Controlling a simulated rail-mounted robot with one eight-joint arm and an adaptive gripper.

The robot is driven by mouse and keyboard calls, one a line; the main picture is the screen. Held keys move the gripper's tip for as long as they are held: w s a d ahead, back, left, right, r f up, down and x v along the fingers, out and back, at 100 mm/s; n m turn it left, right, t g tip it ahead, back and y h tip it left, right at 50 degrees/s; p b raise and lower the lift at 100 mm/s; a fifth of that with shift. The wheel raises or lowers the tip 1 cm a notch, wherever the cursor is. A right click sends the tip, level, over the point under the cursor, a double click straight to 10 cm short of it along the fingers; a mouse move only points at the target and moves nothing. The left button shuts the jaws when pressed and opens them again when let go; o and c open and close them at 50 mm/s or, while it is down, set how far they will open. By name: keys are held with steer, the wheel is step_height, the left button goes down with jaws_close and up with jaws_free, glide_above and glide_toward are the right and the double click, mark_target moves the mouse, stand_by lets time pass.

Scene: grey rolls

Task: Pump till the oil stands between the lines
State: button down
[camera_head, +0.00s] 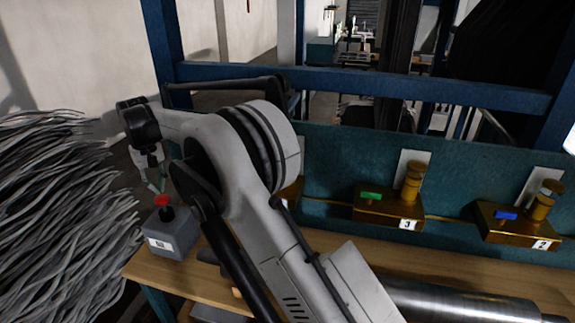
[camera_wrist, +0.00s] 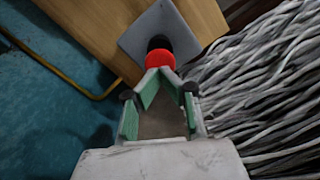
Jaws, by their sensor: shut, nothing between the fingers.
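A small grey box (camera_head: 172,235) with a red button (camera_head: 161,200) on a black stem stands at the left end of the bench. My gripper (camera_head: 160,187) points down just above the red button, fingertips together. In the wrist view the green-padded fingers (camera_wrist: 159,74) meet at the edge of the red button (camera_wrist: 160,60); I cannot tell whether they touch it. The grey box (camera_wrist: 133,40) lies beyond. Brass units labelled 3 (camera_head: 375,207) and 2 (camera_head: 508,229) stand along the back panel. Another is mostly hidden behind my arm. No oil level or lines can be made out.
A large bundle of grey strands (camera_head: 60,225) is close to the left of the box. A metal roll (camera_head: 455,300) lies at the bench front right. A blue rail (camera_head: 380,82) runs behind the teal panel (camera_head: 340,150). The wooden bench (camera_head: 165,275) shows a narrow bare strip.

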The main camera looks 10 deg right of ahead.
mark_target(161, 198)
steer(key=shift+f, duration=0.1)
stand_by(0.6)
steer(key=shift+f+b, duration=1.75)
steer(key=shift+f, duration=1.1)
steer(key=shift+r, duration=0.15)
steer(key=shift+r+p, duration=1.95)
steer(key=shift+r, duration=2.4)
